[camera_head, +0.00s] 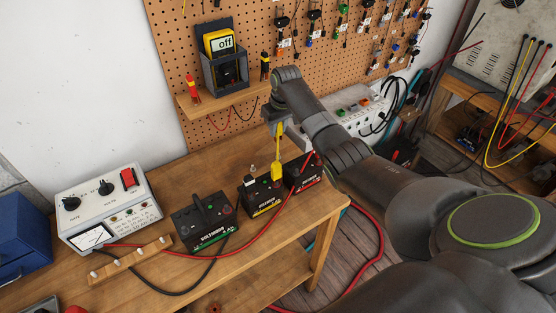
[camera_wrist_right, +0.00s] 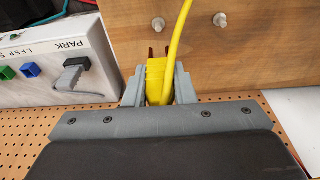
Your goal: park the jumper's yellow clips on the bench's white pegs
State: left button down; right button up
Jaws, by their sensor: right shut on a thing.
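My right gripper (camera_head: 278,122) is shut on a yellow clip (camera_wrist_right: 157,78), whose yellow cable leads away at the top of the right wrist view. In the head view, the yellow cable (camera_head: 280,143) hangs from that gripper to a second yellow clip (camera_head: 277,171), which is at the small black boxes on the bench (camera_head: 180,263); its exact contact is too small to tell. A wooden strip with several white pegs (camera_head: 116,262) lies at the bench's front left, with no yellow clip on it. My left gripper is not in view.
A white meter box (camera_head: 105,205) stands at the bench's left. Black boxes (camera_head: 205,222) (camera_head: 262,195) (camera_head: 303,172) stand in a row, with red and black leads around them. A pegboard (camera_head: 270,50) with a shelf rises behind. A white box marked PARK (camera_wrist_right: 55,60) is beside the right gripper.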

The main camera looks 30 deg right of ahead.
aim_at(279, 135)
jog(key=shift+f+b, duration=0.8)
jog(key=shift+f, duration=1.6)
jog(key=shift+f, duration=0.15)
jog(key=shift+f+b, duration=0.7)
jog(key=shift+f, duration=0.35)
jog(key=o, duration=0.8)
notch_tip(279, 135, up, 9)
jog(key=p, duration=0.9)
jog(key=shift+f, duration=0.2)
